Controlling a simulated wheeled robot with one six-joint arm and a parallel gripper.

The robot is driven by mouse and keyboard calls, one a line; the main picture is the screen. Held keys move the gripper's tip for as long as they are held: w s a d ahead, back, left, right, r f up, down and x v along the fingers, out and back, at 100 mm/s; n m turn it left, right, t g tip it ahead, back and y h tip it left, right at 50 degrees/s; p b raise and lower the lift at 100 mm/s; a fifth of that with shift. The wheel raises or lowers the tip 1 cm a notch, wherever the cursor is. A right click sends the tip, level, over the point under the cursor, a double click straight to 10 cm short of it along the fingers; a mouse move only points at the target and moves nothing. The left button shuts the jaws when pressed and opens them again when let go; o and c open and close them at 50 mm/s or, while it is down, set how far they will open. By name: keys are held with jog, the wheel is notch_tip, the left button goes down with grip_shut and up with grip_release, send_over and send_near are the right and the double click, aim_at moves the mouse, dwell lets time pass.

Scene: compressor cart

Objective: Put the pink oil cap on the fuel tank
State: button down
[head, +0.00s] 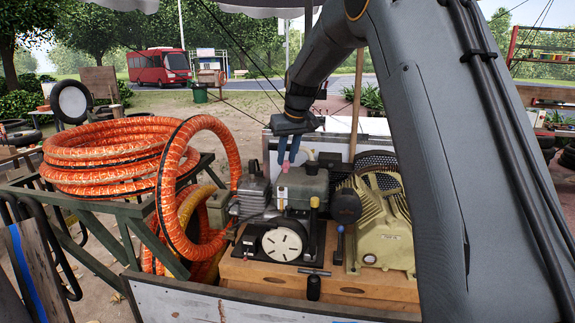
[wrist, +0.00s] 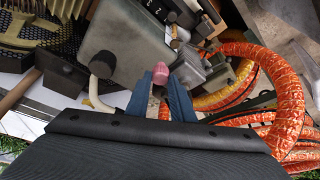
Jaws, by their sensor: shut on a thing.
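The pink oil cap (wrist: 160,73) is between the tips of my gripper's blue fingers in the wrist view. My gripper (head: 287,160) is shut on it and points down over the engine; the cap (head: 284,166) shows small below the fingertips in the head view. The fuel tank (head: 312,186) appears to be the grey-green box just below and right of the fingertips. In the wrist view the tank (wrist: 125,48) lies left of the cap. I cannot tell whether the cap touches the tank, and its filler opening is not clearly visible.
A pale curved pipe (head: 310,157) rises at the tank's back. A beige finned compressor (head: 382,228) stands to the right, and a grey engine block (head: 252,193) to the left. Coiled orange hose (head: 120,158) fills the left side. The wooden cart deck (head: 345,287) is crowded.

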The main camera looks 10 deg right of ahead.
aim_at(287, 164)
jog(key=shift+f+p, duration=0.55)
jog(key=shift+f, duration=1.3)
jog(key=c, duration=1.5)
grip_release()
jog(key=shift+f, duration=0.1)
jog(key=shift+c, duration=0.2)
jog(key=shift+r, duration=0.3)
jog(key=b+v, duration=0.3)
jog(key=v, duration=0.8)
jog(key=shift+s+r, duration=0.2)
jog(key=shift+r, duration=0.1)
jog(key=s+f+g, duration=0.1)
jog(key=s+f, duration=0.7)
jog(key=s, duration=0.4)
jog(key=s+f+m+g, duration=0.1)
jog(key=s+f, duration=0.7)
jog(key=s, duration=0.3)
jog(key=s+f+m+g+h, duration=0.1)
jog(key=s+f, duration=0.8)
jog(key=s, duration=0.3)
jog(key=shift+s, duration=0.3)
